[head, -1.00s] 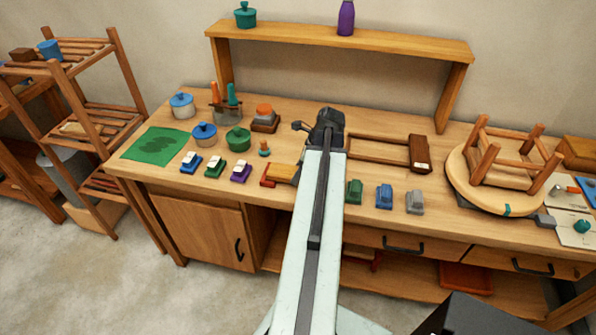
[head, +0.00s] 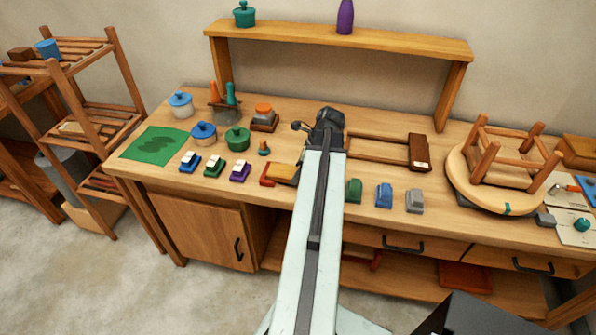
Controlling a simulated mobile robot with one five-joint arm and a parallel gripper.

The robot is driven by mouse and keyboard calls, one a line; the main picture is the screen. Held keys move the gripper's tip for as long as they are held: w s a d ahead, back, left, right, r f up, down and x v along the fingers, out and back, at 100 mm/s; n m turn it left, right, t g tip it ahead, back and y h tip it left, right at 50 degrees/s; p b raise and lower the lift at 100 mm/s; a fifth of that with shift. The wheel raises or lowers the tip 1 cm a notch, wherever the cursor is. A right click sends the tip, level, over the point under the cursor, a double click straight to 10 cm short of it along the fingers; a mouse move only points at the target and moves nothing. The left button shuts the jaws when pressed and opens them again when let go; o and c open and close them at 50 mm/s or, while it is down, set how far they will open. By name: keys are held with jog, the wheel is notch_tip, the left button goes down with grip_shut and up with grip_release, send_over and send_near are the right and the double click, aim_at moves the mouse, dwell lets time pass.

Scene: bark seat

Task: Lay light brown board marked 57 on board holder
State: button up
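My gripper (head: 328,122) is at the far end of my outstretched arm, above the middle of the workbench. It shows as a dark shape; its fingertips are hidden, so I cannot tell whether it is open or holds anything. A light brown block or board (head: 284,173) lies beside a red piece (head: 267,175) near the bench's front edge, just left of my arm. No number is readable on it. A wooden frame (head: 378,149) lies right of my gripper, with a dark brown board (head: 419,151) with a small white label at its right end. I cannot tell which thing is the board holder.
Blue, green and purple blocks (head: 240,171) stand left of my arm; green, blue and grey ones (head: 385,195) stand right. Lidded pots (head: 204,134) are at the left. An upturned stool (head: 500,155) rests on a round board at the right. A raised shelf (head: 340,38) spans the back.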

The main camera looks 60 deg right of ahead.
jog(key=shift+f, duration=0.25)
jog(key=o, duration=1.9)
notch_tip(320, 180, up, 7)
jog(key=p, duration=0.7)
jog(key=shift+r, duration=0.15)
